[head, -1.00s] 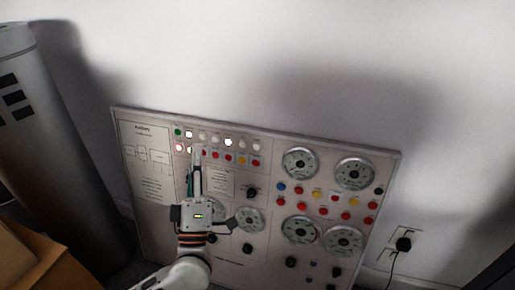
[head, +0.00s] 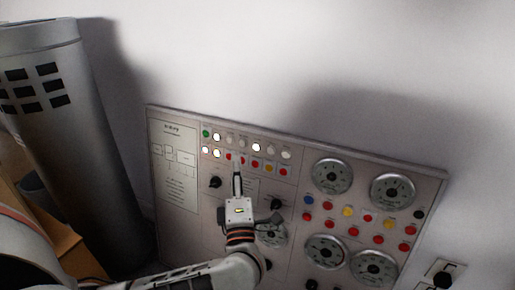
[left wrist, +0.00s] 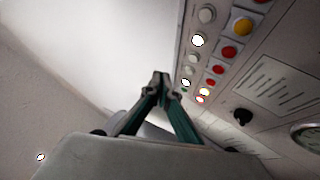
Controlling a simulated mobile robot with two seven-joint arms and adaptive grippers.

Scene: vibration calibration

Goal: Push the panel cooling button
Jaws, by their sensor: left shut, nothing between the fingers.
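The control panel (head: 180,212) leans against the wall, with rows of small round buttons at its upper left. A green button (head: 206,133), lit white buttons (head: 216,136) and red buttons (head: 241,160) show there. The labels are too small to read, so I cannot tell which is the panel cooling button. My left gripper (head: 237,174) is shut and empty, its tips just below the lower button row in the head view. In the left wrist view its dark green fingers (left wrist: 160,80) meet at the tips, beside the button columns (left wrist: 198,40). I cannot tell whether they touch the panel.
Round dials (head: 331,175) and more coloured buttons fill the panel's right half. A black knob (head: 215,182) sticks out left of my gripper. A grey cylinder (head: 85,130) stands at left, near a cardboard box (head: 62,245). A wall socket with a plug (head: 443,279) is at lower right.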

